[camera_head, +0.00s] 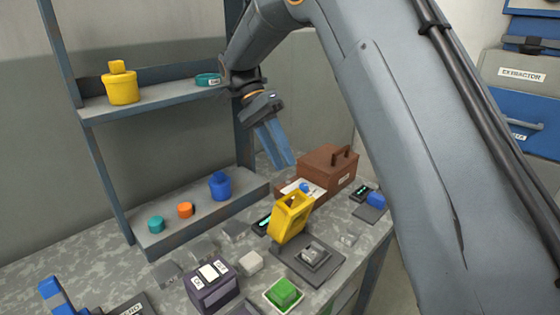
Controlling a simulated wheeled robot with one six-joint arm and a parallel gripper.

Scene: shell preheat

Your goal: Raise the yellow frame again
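The yellow frame (277,226) has an opening in its upper part. It stands up at a tilt at the back left edge of a dark grey base plate (325,277). A small grey block (313,254) sits on the plate in front of it. My gripper (285,164) hangs above and behind the frame, apart from it, with its blue fingers pointing down. Nothing shows between the fingers. They look close together, but the angle hides whether there is a gap.
A brown box with a handle (329,167) stands behind the frame. A shelf (205,221) holds a blue jar (219,186). A yellow jar (122,88) stands higher.

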